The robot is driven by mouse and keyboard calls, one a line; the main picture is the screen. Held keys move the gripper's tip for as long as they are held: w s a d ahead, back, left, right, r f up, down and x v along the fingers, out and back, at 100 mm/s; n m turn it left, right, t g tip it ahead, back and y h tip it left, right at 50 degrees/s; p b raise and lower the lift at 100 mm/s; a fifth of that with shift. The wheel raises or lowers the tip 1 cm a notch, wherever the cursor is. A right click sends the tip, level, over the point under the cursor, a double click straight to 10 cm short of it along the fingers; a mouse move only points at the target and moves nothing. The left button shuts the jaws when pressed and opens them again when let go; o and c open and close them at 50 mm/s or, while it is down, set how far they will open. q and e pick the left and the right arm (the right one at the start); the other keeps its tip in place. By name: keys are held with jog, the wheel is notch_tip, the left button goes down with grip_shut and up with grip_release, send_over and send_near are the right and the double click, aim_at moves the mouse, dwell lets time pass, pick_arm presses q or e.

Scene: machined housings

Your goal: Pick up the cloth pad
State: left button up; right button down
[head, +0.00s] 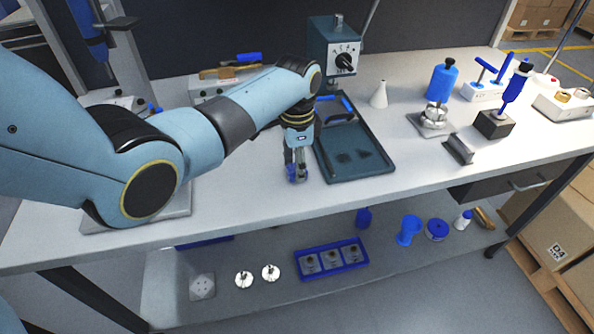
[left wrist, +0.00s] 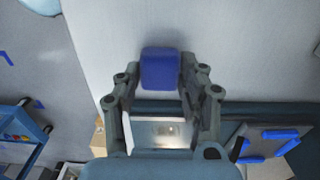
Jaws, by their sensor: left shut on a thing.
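The cloth pad (left wrist: 160,68) is a small blue block with rounded corners. In the left wrist view it sits between the fingertips of my left gripper (left wrist: 160,84), which is shut on it. In the head view my left gripper (head: 296,176) points down over the front part of the bench, just left of the dark tray. Only a little of the blue pad shows there, at the fingertips. I cannot tell whether the pad touches the bench top. My right gripper is not in view.
The dark tray (head: 372,168) lies right beside the left gripper, with a grey-blue dial box (head: 334,50) behind it. A white cone (head: 379,95) and several fixtures stand to the right. The lower shelf (head: 390,270) holds a blue tray (head: 301,273) of parts.

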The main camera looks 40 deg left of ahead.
pick_arm(q)
jog(key=shift+c, duration=1.3)
jog(key=shift+r, duration=0.1)
jog(key=shift+r, duration=0.2)
notch_tip(320, 180, up, 4)
jog(key=shift+w+f, duration=0.1)
jog(key=shift+f, duration=0.05)
jog(key=w+d+r+b, duration=0.3)
jog(key=w+d+r, duration=0.3)
jog(key=d, duration=0.3)
jog(key=shift+w+d+r, duration=0.2)
jog(key=shift+w+r, duration=0.15)
jog(key=shift+w, duration=0.05)
